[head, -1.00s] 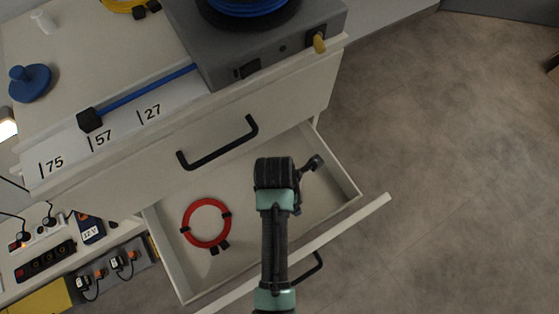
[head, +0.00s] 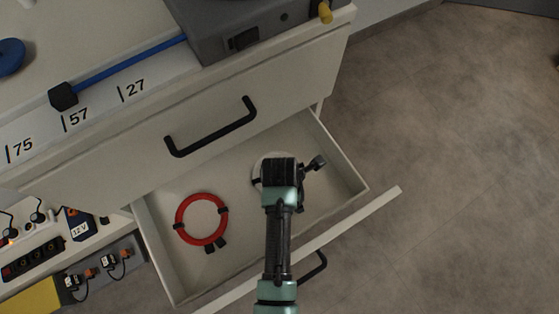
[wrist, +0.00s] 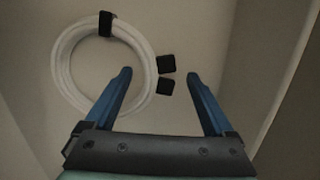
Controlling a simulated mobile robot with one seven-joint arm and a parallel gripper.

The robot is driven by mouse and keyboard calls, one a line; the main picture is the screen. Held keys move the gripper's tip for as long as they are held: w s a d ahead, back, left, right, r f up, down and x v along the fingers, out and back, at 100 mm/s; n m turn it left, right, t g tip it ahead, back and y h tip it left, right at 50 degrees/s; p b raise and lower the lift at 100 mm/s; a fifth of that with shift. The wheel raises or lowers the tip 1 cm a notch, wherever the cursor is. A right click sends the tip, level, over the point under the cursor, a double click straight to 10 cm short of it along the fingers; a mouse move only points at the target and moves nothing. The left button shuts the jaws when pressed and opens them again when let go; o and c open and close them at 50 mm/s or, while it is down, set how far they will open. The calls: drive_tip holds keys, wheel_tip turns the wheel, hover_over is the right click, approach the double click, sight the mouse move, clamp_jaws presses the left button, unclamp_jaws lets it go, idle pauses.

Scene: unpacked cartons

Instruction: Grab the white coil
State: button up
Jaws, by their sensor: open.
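The white coil (wrist: 66,58) lies flat on the drawer floor in the wrist view, with a black clip at its top and two black end pieces on its right. In the head view the white coil (head: 258,165) shows only as a rim behind my arm; the rest is hidden. My gripper (wrist: 158,82) is open and empty. Its left fingertip overlaps the lower right of the ring in the picture, and its right fingertip is to the right of the black ends. Its height above the coil is hard to tell. In the head view my arm hides the fingers.
The open drawer (head: 160,258) has low walls around the coils. A red coil (head: 178,222) lies in it, left of my arm. The shut drawer above has a black handle (head: 212,140). A drawer wall (wrist: 272,75) rises close to the right of my gripper.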

clamp_jaws()
drive_tip(key=shift+r, duration=0.15)
